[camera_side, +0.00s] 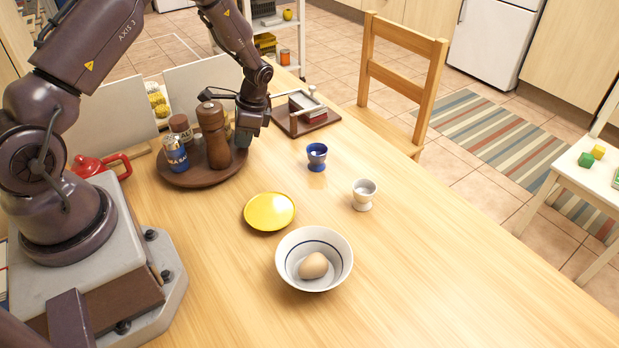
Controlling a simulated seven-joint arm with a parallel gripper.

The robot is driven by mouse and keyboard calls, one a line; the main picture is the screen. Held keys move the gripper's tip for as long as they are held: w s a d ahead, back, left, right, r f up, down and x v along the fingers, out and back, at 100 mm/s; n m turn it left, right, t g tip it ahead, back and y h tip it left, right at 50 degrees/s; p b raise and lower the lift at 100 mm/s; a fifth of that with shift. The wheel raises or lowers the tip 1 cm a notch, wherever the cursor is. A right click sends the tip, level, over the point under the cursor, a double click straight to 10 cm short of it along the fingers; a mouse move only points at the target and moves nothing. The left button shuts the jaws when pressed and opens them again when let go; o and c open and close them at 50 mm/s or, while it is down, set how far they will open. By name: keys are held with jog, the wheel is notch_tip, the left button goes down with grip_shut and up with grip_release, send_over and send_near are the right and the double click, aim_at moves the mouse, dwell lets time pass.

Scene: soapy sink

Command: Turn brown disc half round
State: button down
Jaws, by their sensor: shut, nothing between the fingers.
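The brown disc (204,178) is a round, dark wooden turntable lying flat on the table at the left. On it stand a tall wooden pepper mill (213,137), a blue labelled shaker (174,154) and a brown-lidded jar (181,128). My gripper (243,143) points down at the right rim of the disc, close beside the pepper mill. It is shut and empty. I cannot tell whether its fingertips touch the disc, the rim or anything on it.
A dark tray (327,122) with a red item lies behind my gripper. A blue egg cup (317,157), a white egg cup (363,195), a yellow plate (269,211) and a bowl (338,270) with an egg (313,265) stand to the right. A red teapot (90,165) is left.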

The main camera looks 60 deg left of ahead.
jog(key=shift+f, duration=0.2)
dwell(0.4)
jog(key=shift+w+a+n, duration=0.2)
jog(key=shift+a+n, duration=0.2)
jog(key=shift+a, duration=0.2)
dwell(0.3)
jog(key=shift+w+a, duration=0.1)
jog(key=shift+a, duration=0.3)
jog(key=shift+a+n, duration=0.15)
jog(key=shift+n, duration=0.15)
jog(key=shift+a+f+n+h, duration=0.15)
jog(key=shift+a+n+h, duration=0.15)
jog(key=shift+a, duration=0.2)
dwell(0.4)
jog(key=shift+a, duration=0.15)
jog(key=shift+a+g, duration=0.15)
jog(key=shift+g, duration=0.15)
jog(key=shift+a+n, duration=0.25)
jog(key=shift+n, duration=0.05)
